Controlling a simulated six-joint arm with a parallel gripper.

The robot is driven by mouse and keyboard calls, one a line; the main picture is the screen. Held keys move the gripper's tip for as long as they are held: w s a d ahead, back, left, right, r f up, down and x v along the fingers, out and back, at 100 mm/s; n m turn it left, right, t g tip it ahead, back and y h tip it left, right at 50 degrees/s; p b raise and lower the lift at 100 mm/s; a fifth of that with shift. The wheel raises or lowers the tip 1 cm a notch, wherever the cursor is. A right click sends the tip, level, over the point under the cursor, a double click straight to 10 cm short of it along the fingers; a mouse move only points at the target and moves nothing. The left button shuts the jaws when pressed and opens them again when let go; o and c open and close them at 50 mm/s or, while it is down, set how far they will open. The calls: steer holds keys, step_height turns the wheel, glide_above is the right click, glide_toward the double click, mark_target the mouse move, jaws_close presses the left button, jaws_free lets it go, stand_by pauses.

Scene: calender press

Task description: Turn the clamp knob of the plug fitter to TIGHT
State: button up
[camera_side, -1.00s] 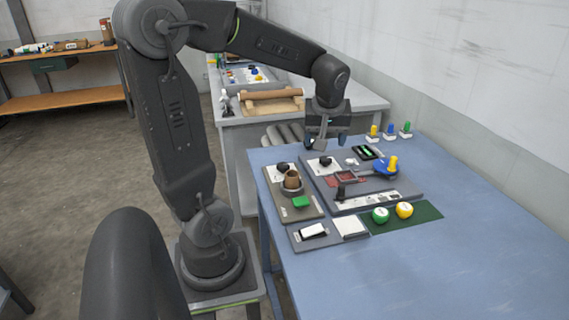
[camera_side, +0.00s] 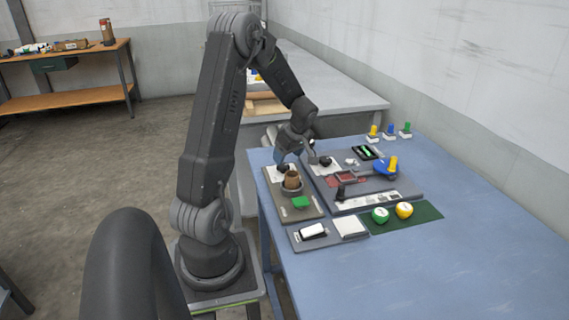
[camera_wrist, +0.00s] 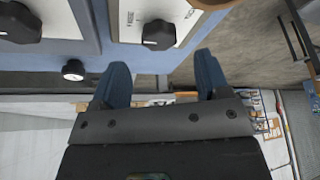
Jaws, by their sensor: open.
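The plug fitter is the small brown-grey panel (camera_side: 300,213) at the near left of the blue table, with a tan plug (camera_side: 292,180) standing in a round holder and a green block (camera_side: 300,202). Its clamp knob (camera_wrist: 158,34) is dark and faceted, on a white label plate (camera_wrist: 190,17) whose lettering I cannot read surely. My gripper (camera_wrist: 162,80) is open and empty, its two blue-grey fingers apart with the knob ahead of the gap between them. In the side view my gripper (camera_side: 286,158) is low at the panel's back end and partly hides the knob.
A second dark knob (camera_wrist: 19,22) sits on the larger grey press panel (camera_side: 410,188), which has a blue lever (camera_side: 384,168). A small round black knob (camera_wrist: 73,70) is near my left finger. The table's right side is clear.

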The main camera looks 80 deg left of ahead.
mark_target(284, 166)
steer(key=shift+x, duration=2.4)
steer(key=c, duration=0.9)
steer(key=shift+m+t+y, duration=0.3)
steer(key=shift+m+t, duration=0.3)
steer(key=shift+m, duration=1)
steer(key=o, duration=0.9)
steer(key=shift+r, duration=0.1)
